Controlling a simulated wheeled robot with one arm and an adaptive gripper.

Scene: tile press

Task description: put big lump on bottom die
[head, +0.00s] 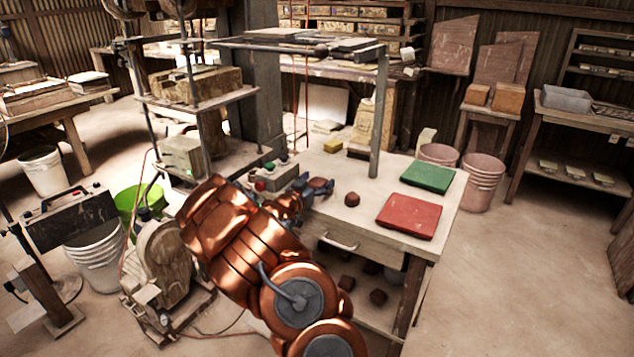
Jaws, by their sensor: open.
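A dark brown lump (352,199) lies on the pale work table, left of the red board. More brown lumps (378,297) lie on the shelf under the table; I cannot tell for sure which is the big one. My gripper (321,190) is open above the table, left of and apart from the lump on top. The press stands at the left, with a pale block (182,155) low in it that looks like the bottom die, and a yellowish block (197,87) on a plate above. My arm comes up from the bottom and hides part of the table's front left.
A red board (408,216) and a green board (427,177) lie on the table's right side. A control box with buttons (272,177) stands between the press and my gripper. A metal post (379,115) rises at the table's back. The floor at right is clear.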

